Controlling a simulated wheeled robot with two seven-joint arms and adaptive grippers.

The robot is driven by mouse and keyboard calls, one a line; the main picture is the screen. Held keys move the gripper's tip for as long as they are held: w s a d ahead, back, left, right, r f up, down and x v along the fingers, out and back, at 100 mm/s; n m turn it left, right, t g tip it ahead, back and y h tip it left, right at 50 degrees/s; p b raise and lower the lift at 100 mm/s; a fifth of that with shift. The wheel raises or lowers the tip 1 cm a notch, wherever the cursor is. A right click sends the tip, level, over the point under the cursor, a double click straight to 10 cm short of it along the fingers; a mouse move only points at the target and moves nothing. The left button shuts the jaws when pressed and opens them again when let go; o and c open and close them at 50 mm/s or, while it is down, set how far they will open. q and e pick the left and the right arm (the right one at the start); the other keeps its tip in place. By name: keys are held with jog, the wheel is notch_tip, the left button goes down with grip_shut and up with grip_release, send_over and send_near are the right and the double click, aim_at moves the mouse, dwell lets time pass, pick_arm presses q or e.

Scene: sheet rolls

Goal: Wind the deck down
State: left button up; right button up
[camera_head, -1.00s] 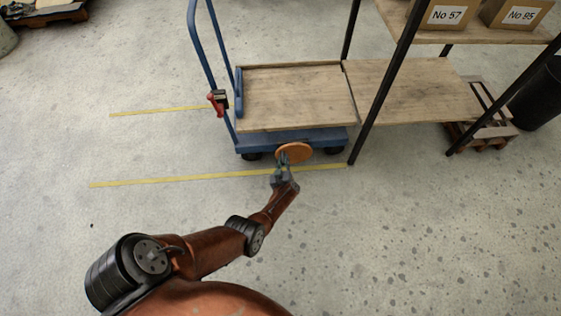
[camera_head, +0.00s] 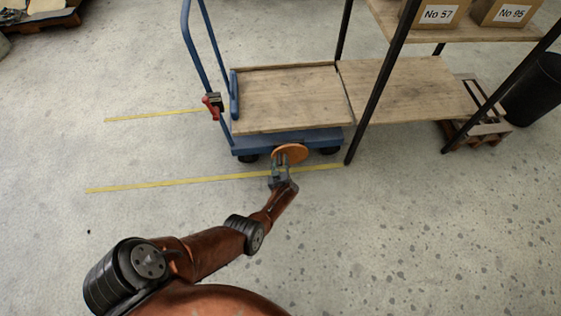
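The deck (camera_head: 292,100) is a wooden platform on a blue trolley (camera_head: 285,142), its right end beside a wooden shelf board at about the same level. An orange disc-shaped handwheel (camera_head: 290,153) sits on the near side of the trolley, below the deck edge. My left gripper (camera_head: 279,167) is at the lower left rim of the wheel, with its grey fingers overlapping the rim in the picture. Whether the fingers are closed on the rim is too small to tell. My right gripper is out of view.
A shelf rack with black posts and a lower board (camera_head: 410,90) stands right of the trolley, with boxes (camera_head: 432,14) above. A red and black device (camera_head: 213,105) is on the trolley handle. Yellow lines (camera_head: 180,182) mark the floor. The near right floor is clear.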

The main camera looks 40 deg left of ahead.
aim_at(280, 165)
pick_arm(q)
jog(key=shift+s+d+r, duration=0.15)
jog(key=shift+d, duration=0.45)
jog(key=shift+s+d+r, duration=0.2)
jog(key=shift+s, duration=0.3)
jog(key=shift+s+d+r, duration=0.15)
jog(key=shift+s, duration=0.3)
jog(key=shift+v, duration=2.2)
